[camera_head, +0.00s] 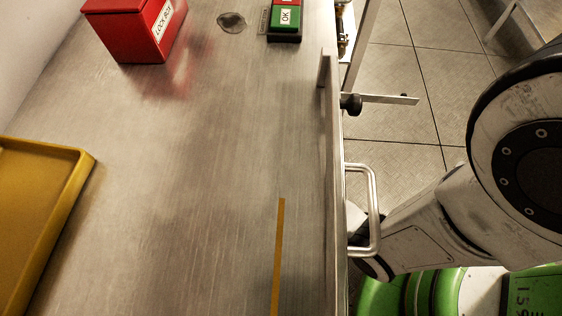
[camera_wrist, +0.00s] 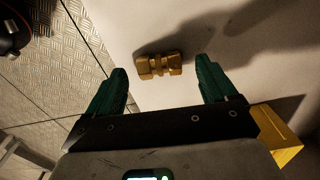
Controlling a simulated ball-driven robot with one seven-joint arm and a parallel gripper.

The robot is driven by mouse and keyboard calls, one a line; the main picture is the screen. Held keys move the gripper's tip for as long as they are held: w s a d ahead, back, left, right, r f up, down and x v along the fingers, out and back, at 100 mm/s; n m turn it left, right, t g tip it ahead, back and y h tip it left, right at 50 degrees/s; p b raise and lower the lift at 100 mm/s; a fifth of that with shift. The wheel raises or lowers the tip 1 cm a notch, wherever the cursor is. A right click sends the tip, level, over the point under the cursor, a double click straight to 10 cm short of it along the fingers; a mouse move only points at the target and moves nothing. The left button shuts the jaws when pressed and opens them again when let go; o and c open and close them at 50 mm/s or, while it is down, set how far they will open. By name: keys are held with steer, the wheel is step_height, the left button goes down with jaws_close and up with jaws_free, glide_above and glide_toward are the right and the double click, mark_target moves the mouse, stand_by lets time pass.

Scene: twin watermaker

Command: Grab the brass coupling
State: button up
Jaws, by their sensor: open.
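The brass coupling (camera_wrist: 158,66) shows in the wrist view as a short golden fitting lying on its side on a pale flat surface (camera_wrist: 165,25). It is not seen in the head view. My gripper (camera_wrist: 161,64) is open, with its two green fingers spread wide. In the wrist view the coupling appears between the fingertips, with a gap on each side, and neither finger touches it. I cannot tell how high the fingers are above the surface. The head view shows part of my arm at the right, but not the gripper.
A yellow block (camera_wrist: 277,135) sits right of my gripper in the wrist view.

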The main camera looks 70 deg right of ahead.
steer(key=shift+f, duration=0.7)
steer(key=shift+c, duration=0.4)
steer(key=c, duration=1.1)
